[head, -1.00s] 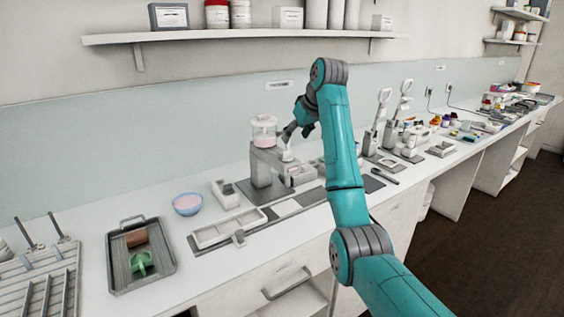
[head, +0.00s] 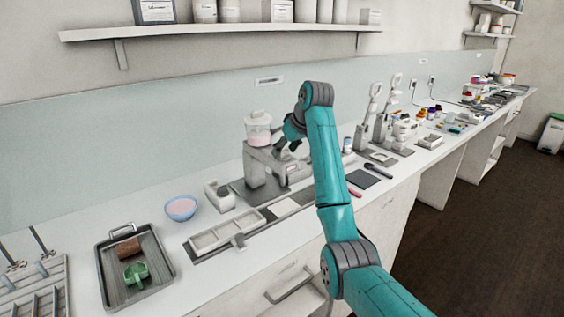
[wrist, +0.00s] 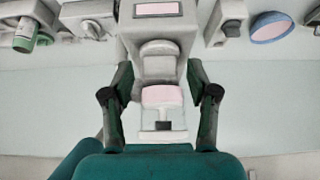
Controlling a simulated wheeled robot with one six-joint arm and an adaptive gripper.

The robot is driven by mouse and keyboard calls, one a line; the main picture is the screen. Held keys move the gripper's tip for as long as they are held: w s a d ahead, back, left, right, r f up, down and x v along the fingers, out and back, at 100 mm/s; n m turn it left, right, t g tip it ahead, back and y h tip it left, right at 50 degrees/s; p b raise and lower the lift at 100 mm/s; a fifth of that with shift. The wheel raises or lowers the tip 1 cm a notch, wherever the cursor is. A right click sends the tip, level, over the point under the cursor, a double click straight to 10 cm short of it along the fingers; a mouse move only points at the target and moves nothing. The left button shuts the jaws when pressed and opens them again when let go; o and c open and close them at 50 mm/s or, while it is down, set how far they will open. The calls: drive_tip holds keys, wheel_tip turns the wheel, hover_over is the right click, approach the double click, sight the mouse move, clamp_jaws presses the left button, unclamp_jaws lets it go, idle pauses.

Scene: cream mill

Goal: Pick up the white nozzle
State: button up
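My gripper (wrist: 159,70) is open, with its two dark fingers spread on either side of part of the mill. In the head view my gripper (head: 288,143) is over the grey and white mill (head: 262,172), just right of its clear hopper (head: 258,132) with pink contents. In the wrist view a pale rounded piece (wrist: 158,55), possibly the white nozzle, lies between the fingertips, in line with the hopper (wrist: 163,108). I cannot tell whether it is the nozzle. No contact with the fingers is visible. In the head view my gripper partly hides this area.
A long white tray (head: 225,232), a blue bowl of pink cream (head: 181,208) and a dark tray (head: 108,262) holding a green scoop (head: 136,272) stand left of the mill. Stands and small jars crowd the counter to the right. A shelf (head: 230,28) runs above.

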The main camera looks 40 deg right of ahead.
sight(285, 157)
drive_tip(key=c, duration=0.7)
drive_tip(key=shift+c, duration=0.2)
wheel_tip(285, 157, up, 10)
